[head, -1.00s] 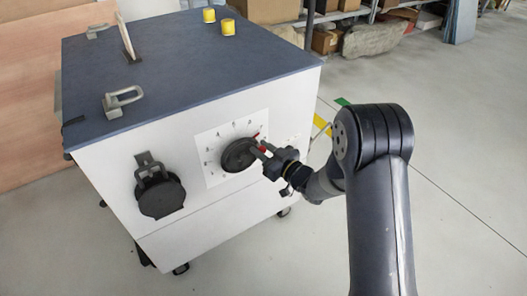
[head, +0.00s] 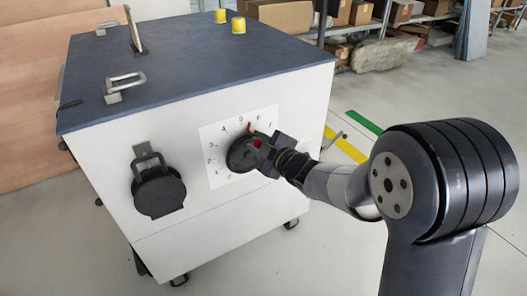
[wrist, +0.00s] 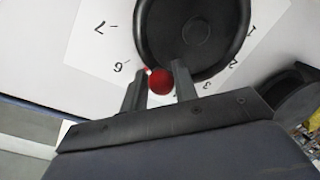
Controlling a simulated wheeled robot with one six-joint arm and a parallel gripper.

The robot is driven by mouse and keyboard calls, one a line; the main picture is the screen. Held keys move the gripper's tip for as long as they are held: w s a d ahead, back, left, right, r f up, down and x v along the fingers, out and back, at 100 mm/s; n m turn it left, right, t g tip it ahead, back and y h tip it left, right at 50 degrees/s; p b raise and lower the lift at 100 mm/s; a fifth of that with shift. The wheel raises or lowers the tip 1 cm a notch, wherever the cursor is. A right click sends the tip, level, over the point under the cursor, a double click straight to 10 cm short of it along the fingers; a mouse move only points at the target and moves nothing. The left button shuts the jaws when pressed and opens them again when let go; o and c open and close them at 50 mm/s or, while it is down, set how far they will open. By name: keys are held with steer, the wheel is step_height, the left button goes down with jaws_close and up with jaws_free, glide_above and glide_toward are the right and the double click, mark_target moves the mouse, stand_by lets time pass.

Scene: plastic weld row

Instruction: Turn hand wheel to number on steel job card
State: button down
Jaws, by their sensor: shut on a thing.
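The black round hand wheel (head: 240,154) is on the cabinet's white front, over a white dial plate (head: 215,178) with numbers around it. A red mark (head: 249,127) at the wheel's upper rim lies between 5 and 6. My gripper (head: 262,148) is at the wheel's right side. In the wrist view the wheel (wrist: 195,35) fills the top, and its red knob (wrist: 160,81) sits between the two fingers of my gripper (wrist: 160,88), which is shut on it. A thin tan card (head: 133,30) stands on the cabinet top, nearly edge-on; I cannot read it or tell if it is the job card.
A black round fitting with a bracket (head: 158,190) sticks out left of the dial. The cabinet top (head: 190,60) carries metal handles (head: 126,87) and yellow caps (head: 238,25). Shelves with boxes (head: 285,15) stand behind.

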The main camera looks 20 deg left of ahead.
steer(key=shift+s+a+f+n+h+b, duration=0.25)
steer(key=shift+s+a+n+b, duration=0.4)
steer(key=shift+n+b, duration=0.6)
steer(key=shift+d+r, duration=0.1)
steer(key=c, duration=1.2)
jaws_free()
steer(key=shift+c, duration=0.2)
steer(key=shift+r, duration=0.1)
